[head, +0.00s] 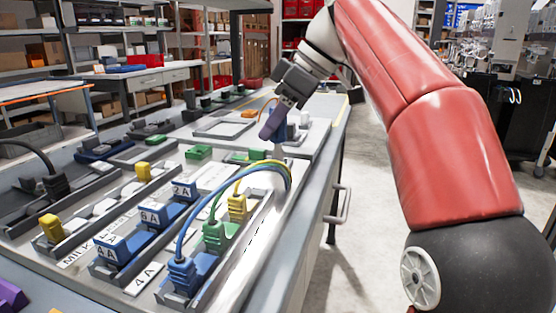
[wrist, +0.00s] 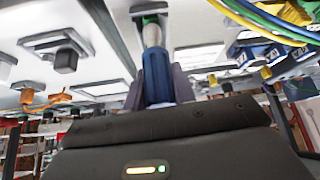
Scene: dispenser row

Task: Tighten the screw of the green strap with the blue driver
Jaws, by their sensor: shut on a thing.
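My gripper (head: 270,122) is shut on the blue driver (head: 279,127) and holds it above the right part of the bench. In the wrist view the driver's blue handle (wrist: 157,76) stands between the two purple fingers of my gripper (wrist: 158,88). Its pale shaft (wrist: 152,35) reaches to a green part (wrist: 150,19) in a grey holder, which looks like the green strap. I cannot tell whether the tip sits in the screw. The screw itself is hidden. In the head view a green piece (head: 258,156) shows beside the driver's lower end.
Blue, green and yellow cables arch from the blue plug (head: 180,276), green plug (head: 218,235) and yellow plug (head: 237,206) close in front of the driver. Blue blocks labelled 2A, 6A and 4A stand to the left. Clear floor (head: 365,180) lies right of the bench.

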